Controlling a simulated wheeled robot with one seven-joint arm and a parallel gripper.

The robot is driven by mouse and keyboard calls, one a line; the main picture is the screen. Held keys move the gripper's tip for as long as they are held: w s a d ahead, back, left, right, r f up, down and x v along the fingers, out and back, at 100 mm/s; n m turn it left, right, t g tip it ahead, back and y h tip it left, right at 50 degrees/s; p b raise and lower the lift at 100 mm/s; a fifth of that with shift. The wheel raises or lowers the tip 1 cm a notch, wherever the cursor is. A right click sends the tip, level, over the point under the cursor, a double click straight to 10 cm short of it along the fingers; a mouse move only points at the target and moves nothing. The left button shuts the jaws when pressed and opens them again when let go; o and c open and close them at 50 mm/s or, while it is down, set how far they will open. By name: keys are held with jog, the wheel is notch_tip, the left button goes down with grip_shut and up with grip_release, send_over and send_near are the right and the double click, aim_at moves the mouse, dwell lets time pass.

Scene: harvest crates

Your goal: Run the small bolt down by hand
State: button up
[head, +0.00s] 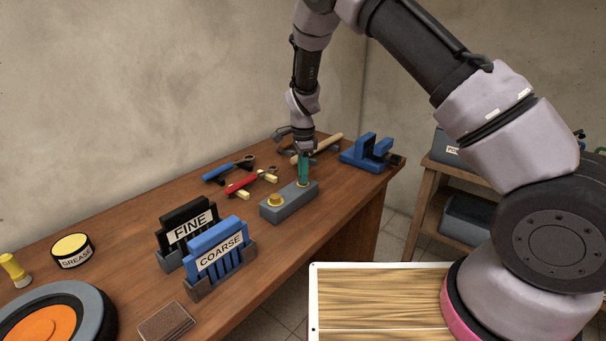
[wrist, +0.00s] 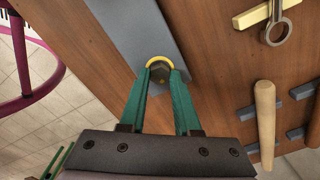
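A grey block (head: 287,202) lies on the wooden bench with a brass-yellow bolt (head: 274,199) standing at its near left end. At its far right end, a dark hex bolt head, the small bolt (wrist: 159,70), sits inside a yellow ring (wrist: 150,63). My gripper (head: 303,182) points down over that end. In the wrist view its green fingers (wrist: 160,76) lie on either side of the dark head and appear closed against it. The bolt's shank is hidden, so how far it stands in the block cannot be told.
Behind the block lie red pliers (head: 241,184), blue pliers (head: 226,169) and a wooden-handled hammer (head: 322,147). A blue vise-like holder (head: 368,152) stands at the right. FINE (head: 187,228) and COARSE (head: 219,251) racks stand at the left front.

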jog(key=o, duration=0.4)
jog(key=shift+w+r, duration=0.1)
jog(key=shift+r, duration=0.05)
jog(key=shift+c, duration=0.2)
notch_tip(320, 180, up, 11)
